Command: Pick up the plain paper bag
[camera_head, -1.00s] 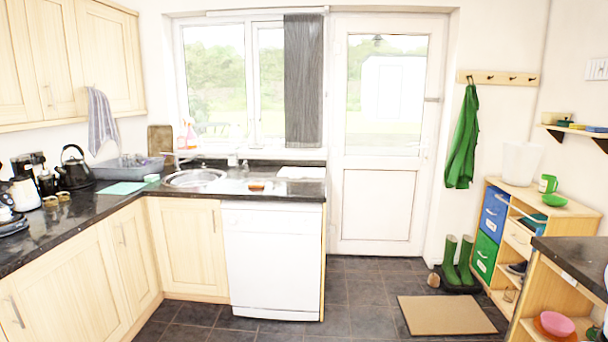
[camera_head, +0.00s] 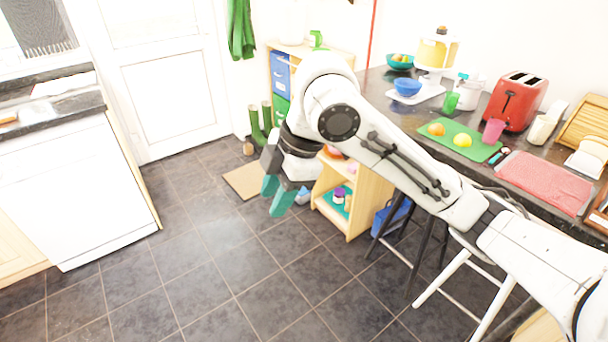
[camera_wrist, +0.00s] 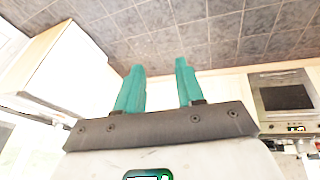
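I cannot make out a plain paper bag in either current view. My gripper (camera_head: 277,194) hangs in the air over the floor in the head view, in front of the low wooden shelf unit. Its two teal fingers also show in the wrist view (camera_wrist: 159,72); they stand apart with nothing between them. The gripper is open and empty. My white arm crosses the head view from the lower right and hides part of the counter front, shelves and stool.
The dark counter (camera_head: 420,118) at right carries a red toaster (camera_head: 514,101), a green board (camera_head: 462,140) with fruit, and a red mat (camera_head: 545,180). A white stool (camera_head: 470,265) stands below. A doormat (camera_head: 243,181) and green boots (camera_head: 257,128) are near the door. Tiled floor is clear at centre.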

